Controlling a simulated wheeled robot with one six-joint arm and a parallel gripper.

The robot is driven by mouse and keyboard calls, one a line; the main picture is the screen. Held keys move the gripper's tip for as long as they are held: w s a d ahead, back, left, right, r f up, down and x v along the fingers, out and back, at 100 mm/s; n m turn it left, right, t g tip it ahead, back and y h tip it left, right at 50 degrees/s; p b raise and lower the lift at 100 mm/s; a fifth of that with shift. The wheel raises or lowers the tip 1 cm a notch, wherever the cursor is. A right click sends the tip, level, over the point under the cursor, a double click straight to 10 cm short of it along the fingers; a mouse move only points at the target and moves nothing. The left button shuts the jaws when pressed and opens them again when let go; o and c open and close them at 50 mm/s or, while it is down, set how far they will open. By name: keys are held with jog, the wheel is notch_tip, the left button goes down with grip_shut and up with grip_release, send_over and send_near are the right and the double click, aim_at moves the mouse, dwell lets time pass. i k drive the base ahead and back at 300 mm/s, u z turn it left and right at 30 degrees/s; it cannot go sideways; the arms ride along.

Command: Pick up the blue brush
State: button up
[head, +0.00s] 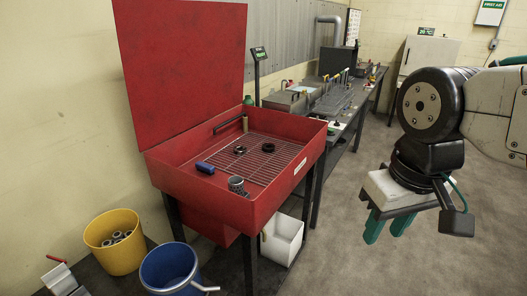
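A small blue block-shaped thing (205,167), which looks like the blue brush, lies on the wire grid (264,168) inside the red open-lidded basin (307,158). It is near the left side of the grid; its bristles cannot be made out. My gripper (387,232) hangs at the right, outside the basin and well apart from the brush. Its two green fingers point down, stand apart and hold nothing.
Dark rings (267,147) and a grey cylindrical part (237,185) share the grid. The raised red lid (180,62) stands behind. A yellow bucket (98,231) and blue bucket (166,263) stand at lower left. A cluttered bench (345,125) extends behind; the right floor is clear.

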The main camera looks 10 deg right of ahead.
aim_at(205, 168)
jog(key=z, duration=0.35)
jog(key=k, duration=0.35)
jog(key=z, duration=0.9)
jog(key=i, duration=1.3)
jog(key=u, duration=1.4)
jog(key=i, duration=0.95)
jog(key=u, duration=0.95)
